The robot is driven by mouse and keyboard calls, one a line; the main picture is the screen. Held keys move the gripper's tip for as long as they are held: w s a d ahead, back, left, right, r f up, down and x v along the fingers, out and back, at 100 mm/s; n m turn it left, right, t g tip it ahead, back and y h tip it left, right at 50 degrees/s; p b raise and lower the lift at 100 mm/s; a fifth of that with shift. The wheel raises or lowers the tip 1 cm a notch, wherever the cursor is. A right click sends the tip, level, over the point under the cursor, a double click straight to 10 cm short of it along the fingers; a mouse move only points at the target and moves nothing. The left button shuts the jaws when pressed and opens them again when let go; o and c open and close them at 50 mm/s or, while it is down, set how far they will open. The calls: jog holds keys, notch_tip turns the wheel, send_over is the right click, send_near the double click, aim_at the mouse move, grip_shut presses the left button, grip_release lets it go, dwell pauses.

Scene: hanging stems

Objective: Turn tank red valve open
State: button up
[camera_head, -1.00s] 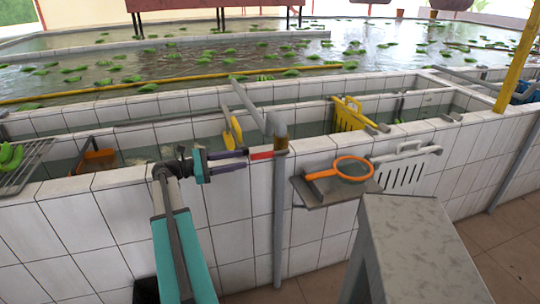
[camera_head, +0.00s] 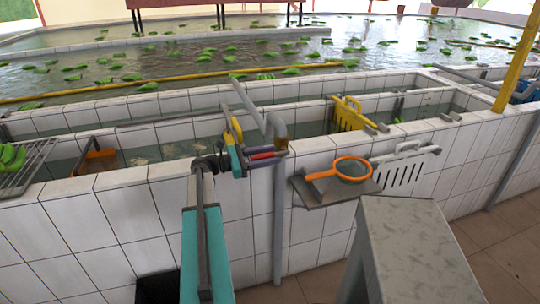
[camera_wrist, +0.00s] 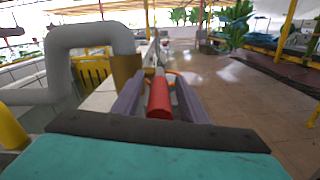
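The red valve handle (camera_head: 262,156) sticks out to the left from a grey standpipe at the tank wall. In the wrist view the red handle (camera_wrist: 159,99) lies lengthwise between my two purple fingers, with its rounded end towards the camera. My gripper (camera_head: 268,157) reaches in from the left, one finger above the handle and one below in the head view. My gripper (camera_wrist: 160,97) looks open, with narrow gaps beside the handle; contact is not clear. The handle's joint with the pipe is partly hidden by the fingers.
The grey standpipe (camera_head: 279,215) stands against the white tiled wall (camera_head: 120,225). An orange-rimmed net (camera_head: 352,169) lies on a small shelf just right of it. Yellow (camera_head: 349,115) and white (camera_head: 404,168) slotted panels are further right. A thick grey pipe (camera_wrist: 58,60) bends close by at left in the wrist view.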

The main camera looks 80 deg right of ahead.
jog(key=shift+s+d, duration=0.1)
jog(key=shift+s, duration=0.1)
grip_shut()
jog(key=shift+a, duration=0.3)
jog(key=shift+d+f, duration=0.1)
jog(key=shift+d, duration=0.2)
